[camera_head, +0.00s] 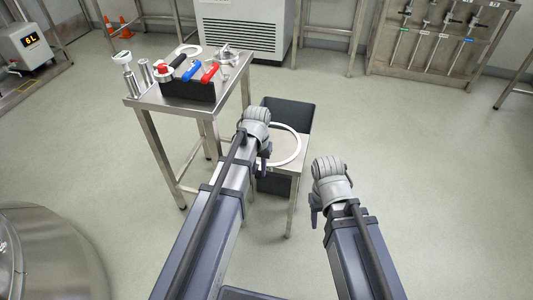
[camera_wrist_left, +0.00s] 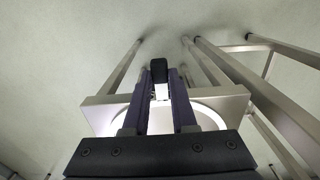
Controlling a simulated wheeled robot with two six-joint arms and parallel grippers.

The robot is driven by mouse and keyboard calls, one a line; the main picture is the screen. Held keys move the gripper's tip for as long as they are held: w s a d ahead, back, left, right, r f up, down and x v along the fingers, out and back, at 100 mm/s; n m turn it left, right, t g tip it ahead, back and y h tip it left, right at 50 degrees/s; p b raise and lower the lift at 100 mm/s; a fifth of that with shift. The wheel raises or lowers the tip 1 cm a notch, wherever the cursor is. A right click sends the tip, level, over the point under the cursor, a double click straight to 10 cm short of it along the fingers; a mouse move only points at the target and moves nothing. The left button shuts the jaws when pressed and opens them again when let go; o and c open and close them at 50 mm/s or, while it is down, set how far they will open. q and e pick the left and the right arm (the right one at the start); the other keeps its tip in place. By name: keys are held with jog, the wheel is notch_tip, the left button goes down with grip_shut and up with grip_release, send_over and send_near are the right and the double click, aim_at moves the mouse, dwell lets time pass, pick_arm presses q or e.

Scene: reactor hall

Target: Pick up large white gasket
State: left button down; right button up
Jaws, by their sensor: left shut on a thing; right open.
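The large white gasket (camera_head: 298,146) is a wide flat ring over the small steel table beside the taller bench. My left gripper (camera_head: 264,160) is at the ring's left side and hides part of it. In the left wrist view the gasket (camera_wrist_left: 205,114) curves behind the two dark fingers. The left gripper (camera_wrist_left: 160,88) is shut on the gasket, with a white piece showing between the fingers. I cannot tell whether the ring touches the tabletop. My right gripper (camera_head: 316,208) is open and empty, over the floor to the right of the small table.
The taller bench (camera_head: 148,101) at left holds a dark box (camera_head: 190,88) with red and blue handled tools, metal cylinders and a smaller white ring (camera_head: 187,51). Floor at right is clear.

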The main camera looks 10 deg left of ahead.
pick_arm(q)
jog(key=shift+r, duration=0.1)
dwell(0.6)
notch_tip(320, 180, up, 10)
jog(key=p, duration=1)
